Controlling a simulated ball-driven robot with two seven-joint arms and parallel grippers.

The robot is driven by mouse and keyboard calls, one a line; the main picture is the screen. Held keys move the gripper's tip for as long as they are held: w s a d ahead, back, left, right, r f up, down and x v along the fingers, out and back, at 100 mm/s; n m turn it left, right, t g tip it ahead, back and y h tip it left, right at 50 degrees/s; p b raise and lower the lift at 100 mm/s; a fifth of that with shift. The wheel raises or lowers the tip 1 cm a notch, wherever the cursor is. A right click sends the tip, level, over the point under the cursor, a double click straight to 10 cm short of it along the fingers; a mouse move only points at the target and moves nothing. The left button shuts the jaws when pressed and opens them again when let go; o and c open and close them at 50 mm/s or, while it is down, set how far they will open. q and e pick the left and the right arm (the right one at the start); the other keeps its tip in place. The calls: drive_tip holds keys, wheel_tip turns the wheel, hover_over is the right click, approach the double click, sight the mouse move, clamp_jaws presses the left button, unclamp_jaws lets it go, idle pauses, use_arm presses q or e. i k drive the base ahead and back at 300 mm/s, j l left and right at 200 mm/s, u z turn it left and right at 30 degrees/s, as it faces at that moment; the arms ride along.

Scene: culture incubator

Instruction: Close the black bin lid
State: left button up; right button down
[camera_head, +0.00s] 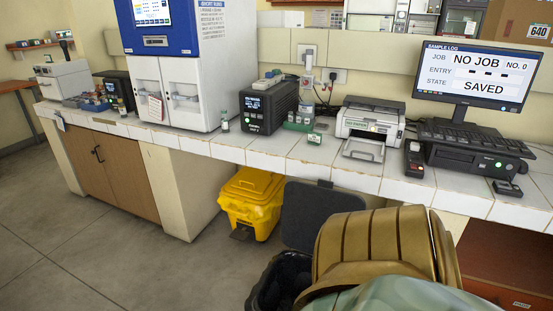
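The black bin (263,291) stands on the floor below the counter at the bottom middle, lined with a dark bag. Its lid (305,208) is open and stands upright behind the opening, close to the counter front. The right part of the bin and some of the lid are hidden behind a large gold and green rounded part, which looks like my own body. Neither of my grippers shows in this view.
A yellow bin (252,196) with its lid down stands left of the black bin. The white tiled counter (225,147) overhangs behind, carrying a printer (369,124), a keyboard and a monitor (476,74). The grey floor (110,240) at the left is clear.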

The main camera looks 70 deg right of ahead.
sight(306, 206)
drive_tip(key=i+z, duration=0.3)
drive_tip(key=i, duration=0.15)
drive_tip(key=i+j+z, duration=0.3)
drive_tip(key=i, duration=0.15)
drive_tip(key=i+z, duration=0.15)
drive_tip(key=z, duration=0.3)
drive_tip(key=i+z, duration=0.2)
drive_tip(key=z, duration=0.2)
drive_tip(key=i+z, duration=0.2)
drive_tip(key=z, duration=0.25)
drive_tip(key=i+j+z, duration=0.1)
drive_tip(key=z, duration=0.3)
drive_tip(key=i+j+z, duration=0.2)
drive_tip(key=z, duration=0.25)
drive_tip(key=i+j+z, duration=0.15)
drive_tip(key=z, duration=0.25)
